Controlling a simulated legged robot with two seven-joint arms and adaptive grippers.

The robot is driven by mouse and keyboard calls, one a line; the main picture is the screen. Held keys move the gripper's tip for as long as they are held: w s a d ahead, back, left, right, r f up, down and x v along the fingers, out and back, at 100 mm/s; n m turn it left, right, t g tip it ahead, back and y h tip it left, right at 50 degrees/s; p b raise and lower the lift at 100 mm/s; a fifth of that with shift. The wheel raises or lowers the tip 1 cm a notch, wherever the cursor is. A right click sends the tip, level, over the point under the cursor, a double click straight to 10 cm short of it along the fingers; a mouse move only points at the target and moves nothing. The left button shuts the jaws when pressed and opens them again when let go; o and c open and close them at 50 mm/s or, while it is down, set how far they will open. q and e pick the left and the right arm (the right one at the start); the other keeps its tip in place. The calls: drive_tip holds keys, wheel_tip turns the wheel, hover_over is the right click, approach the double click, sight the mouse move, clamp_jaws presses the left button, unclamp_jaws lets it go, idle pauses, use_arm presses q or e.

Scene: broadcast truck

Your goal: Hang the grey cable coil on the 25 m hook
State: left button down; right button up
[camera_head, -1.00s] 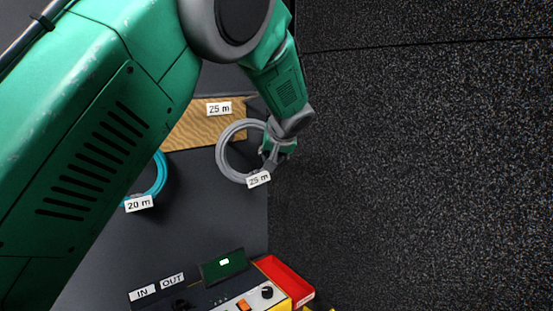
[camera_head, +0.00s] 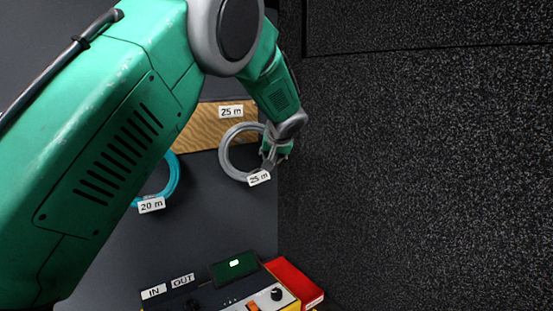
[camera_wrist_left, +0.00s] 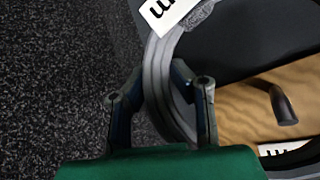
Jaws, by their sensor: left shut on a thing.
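The grey cable coil (camera_head: 225,150) with a hanging "25 m" tag (camera_head: 259,178) is held by my left gripper (camera_head: 273,158) at its right side. In the left wrist view the gripper (camera_wrist_left: 157,78) is shut on the coil's band (camera_wrist_left: 172,120). The wooden board (camera_head: 193,133) carries a "25 m" label (camera_head: 231,111). A dark hook (camera_wrist_left: 284,106) juts from the board and appears within the ring's opening in the left wrist view. I cannot tell whether the coil is around it or in front of it. My right gripper is out of view.
A blue coil (camera_head: 170,180) tagged "20 m" (camera_head: 151,205) hangs left, partly behind my arm. Below stand a control box (camera_head: 262,303) with a small green screen (camera_head: 235,267) and a red tray (camera_head: 299,281). A dark speckled wall (camera_head: 420,170) closes the right side.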

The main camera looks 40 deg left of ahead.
use_arm(q)
drive_tip(key=a, duration=0.1)
drive_tip(key=w+a+f, duration=0.1)
drive_tip(key=a, duration=0.1)
drive_tip(key=a+f, duration=0.1)
drive_tip(key=shift+w+a+f, duration=0.15)
drive_tip(key=shift+a+f, duration=0.05)
idle(0.6)
drive_tip(key=shift+f, duration=0.2)
idle(0.4)
drive_tip(key=c, duration=1.3)
unclamp_jaws()
drive_tip(key=v, duration=1.2)
